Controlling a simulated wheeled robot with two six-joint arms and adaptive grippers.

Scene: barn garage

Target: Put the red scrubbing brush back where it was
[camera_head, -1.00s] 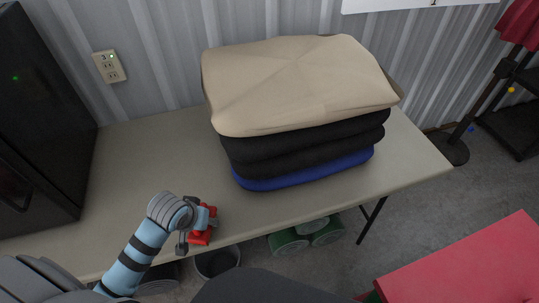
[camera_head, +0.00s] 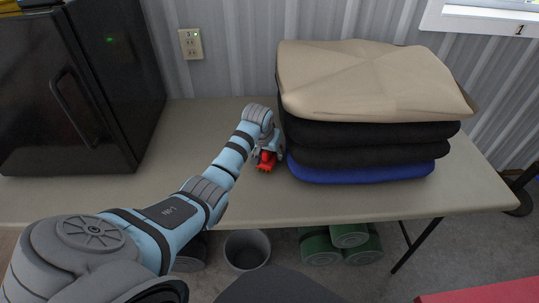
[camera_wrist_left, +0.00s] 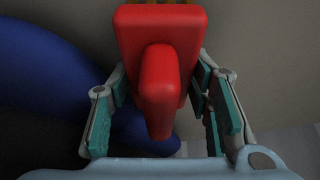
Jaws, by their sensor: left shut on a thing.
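The red scrubbing brush (camera_head: 266,161) is at the left gripper (camera_head: 268,153), over the table just left of the folded stack. In the left wrist view the red brush (camera_wrist_left: 160,45) fills the space between the fingers of my left gripper (camera_wrist_left: 165,95), its handle toward the camera. The gripper is shut on it. Yellowish bristles show at the top edge of that view. I cannot tell whether the brush touches the table. My right gripper is not in view.
The table (camera_head: 330,200) has free room left of the brush and along its front edge. A folded stack (camera_head: 370,130), tan, black and blue, stands right of the gripper. A black fridge (camera_head: 80,100) stands at the left. A bin (camera_head: 246,250) and green rolls (camera_head: 340,245) are below.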

